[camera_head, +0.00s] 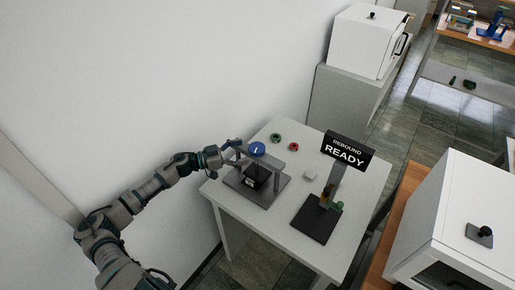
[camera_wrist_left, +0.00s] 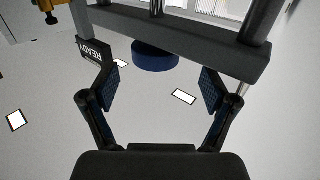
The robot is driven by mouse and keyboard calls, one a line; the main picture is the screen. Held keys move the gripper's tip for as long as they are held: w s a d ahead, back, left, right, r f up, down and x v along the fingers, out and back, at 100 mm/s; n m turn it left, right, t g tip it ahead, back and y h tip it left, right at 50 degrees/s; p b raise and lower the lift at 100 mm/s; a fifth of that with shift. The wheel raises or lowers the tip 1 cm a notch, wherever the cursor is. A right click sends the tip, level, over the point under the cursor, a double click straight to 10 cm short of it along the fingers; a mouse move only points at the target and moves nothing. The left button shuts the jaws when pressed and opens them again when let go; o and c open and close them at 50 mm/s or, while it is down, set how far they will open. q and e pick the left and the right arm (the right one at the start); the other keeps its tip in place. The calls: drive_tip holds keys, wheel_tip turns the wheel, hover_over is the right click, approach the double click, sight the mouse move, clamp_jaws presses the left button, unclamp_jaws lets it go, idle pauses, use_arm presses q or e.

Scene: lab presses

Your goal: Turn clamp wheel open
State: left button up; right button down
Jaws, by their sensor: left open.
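The clamp wheel (camera_head: 257,149) is a blue disc on top of the grey press frame (camera_head: 279,164), at the near left part of the white table. My left gripper (camera_head: 236,150) is at the wheel's left side, close to it. In the left wrist view the left gripper (camera_wrist_left: 155,88) is open and empty between its fingers. The blue wheel (camera_wrist_left: 155,56) shows ahead of the gap, against the dark crossbar (camera_wrist_left: 180,42); no finger visibly touches it. A dark block (camera_head: 256,174) sits inside the press frame. My right gripper is not in view.
A black stand with a "REBOUND READY" sign (camera_head: 346,149) stands right of the press. A small white block (camera_head: 309,175), a green ring (camera_head: 276,138) and a red ring (camera_head: 293,147) lie on the table (camera_head: 262,214). A wall is close on the left.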

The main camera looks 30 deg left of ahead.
sight(249, 150)
use_arm(q)
drive_tip(key=x, duration=0.6)
drive_tip(key=shift+s+d+r, duration=0.1)
drive_tip(key=shift+s, duration=0.15)
drive_tip(key=shift+c, duration=0.5)
drive_tip(key=shift+p, duration=0.3)
drive_tip(key=c, duration=1.1)
